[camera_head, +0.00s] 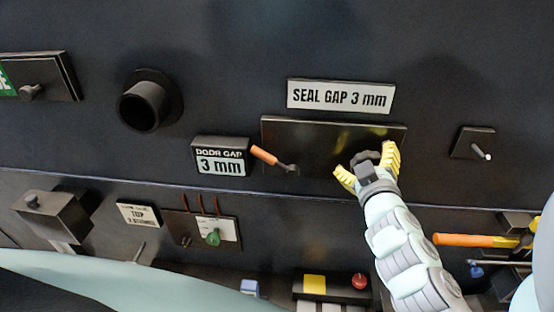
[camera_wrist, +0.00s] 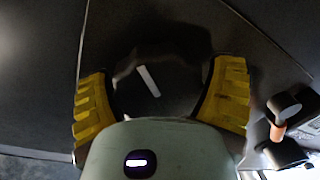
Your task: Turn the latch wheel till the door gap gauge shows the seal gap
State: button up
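The door gap gauge (camera_head: 221,164) is a dark box on the wall, and its display reads 3 mm. A white plate (camera_head: 340,96) above the dark door panel (camera_head: 300,132) reads SEAL GAP 3 mm. My gripper (camera_head: 367,166) is at the right part of this panel, with its yellow fingers spread. Between the fingers is the dark, round latch wheel (camera_wrist: 157,88), with a white mark tilted slightly from upright. The fingers stand on either side of the wheel; I cannot tell whether they touch it. My gripper hides part of the wheel in the head view.
An orange-handled lever (camera_head: 265,155) projects between gauge and panel. A small plate with a peg (camera_head: 473,144) is to the right. A round pipe stub (camera_head: 146,104) juts out at left. Below are a switch panel (camera_head: 205,230) and an orange-handled tool (camera_head: 470,240).

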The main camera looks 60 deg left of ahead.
jog(key=shift+o, duration=1.2)
jog(key=shift+f, duration=0.1)
jog(key=v, duration=0.7)
jog(key=shift+d, duration=0.25)
jog(key=shift+s, duration=0.1)
